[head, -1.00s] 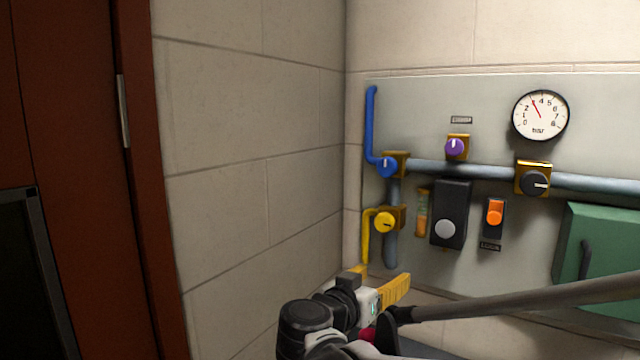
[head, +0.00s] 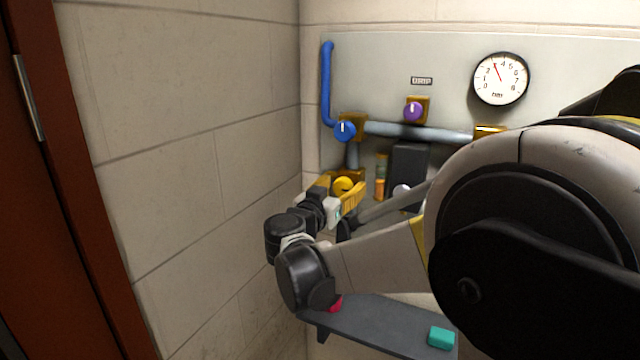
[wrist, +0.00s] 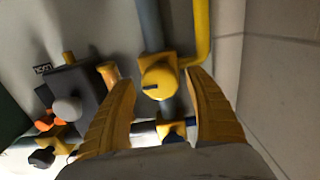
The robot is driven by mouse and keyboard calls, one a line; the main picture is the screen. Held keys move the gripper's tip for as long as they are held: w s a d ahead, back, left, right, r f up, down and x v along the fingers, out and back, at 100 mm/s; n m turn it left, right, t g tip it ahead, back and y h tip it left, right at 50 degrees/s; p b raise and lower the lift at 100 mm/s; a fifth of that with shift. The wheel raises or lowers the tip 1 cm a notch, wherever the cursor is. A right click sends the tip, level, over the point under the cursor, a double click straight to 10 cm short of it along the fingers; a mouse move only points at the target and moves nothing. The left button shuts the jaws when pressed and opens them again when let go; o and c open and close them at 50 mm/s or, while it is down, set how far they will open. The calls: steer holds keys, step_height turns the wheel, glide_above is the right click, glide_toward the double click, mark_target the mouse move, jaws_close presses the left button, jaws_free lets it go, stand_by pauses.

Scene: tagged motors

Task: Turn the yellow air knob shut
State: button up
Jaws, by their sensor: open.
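The yellow air knob (head: 343,186) sits on the lower left of the panel, partly hidden behind my gripper. In the wrist view the yellow knob (wrist: 158,82) shows its round face with a dark mark, on the pipe fitting. My gripper (head: 341,190) has yellow fingers and points at the panel. In the wrist view my gripper (wrist: 162,85) is open, its fingers apart on either side of the knob in the picture, with nothing between them held. I cannot tell whether the fingertips reach the knob.
A blue knob (head: 344,130) with a blue pipe is above the yellow one. A purple knob (head: 414,111) and a gauge (head: 500,79) are further right. A dark box (head: 409,165) stands close right of the yellow knob. A grey shelf (head: 375,328) holds a teal block (head: 441,338). The left wall (head: 180,130) is near.

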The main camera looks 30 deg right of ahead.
steer(key=shift+w+d, duration=0.1)
steer(key=c, duration=1.2)
steer(key=shift+n, duration=0.3)
steer(key=n+b, duration=0.2)
steer(key=n, duration=0.1)
steer(key=shift+f+n, duration=0.1)
steer(key=shift+n, duration=0.2)
steer(key=n+b, duration=0.1)
steer(key=n, duration=0.1)
steer(key=n+b, duration=0.1)
steer(key=n, duration=0.1)
steer(key=shift+w+a+n, duration=0.1)
steer(key=shift+a+n, duration=0.1)
steer(key=shift+n, duration=0.1)
steer(key=n+b, duration=0.1)
steer(key=n, duration=0.3)
steer(key=n+b, duration=0.1)
steer(key=n, duration=0.4)
steer(key=shift+f, duration=0.1)
steer(key=shift+w, duration=0.1)
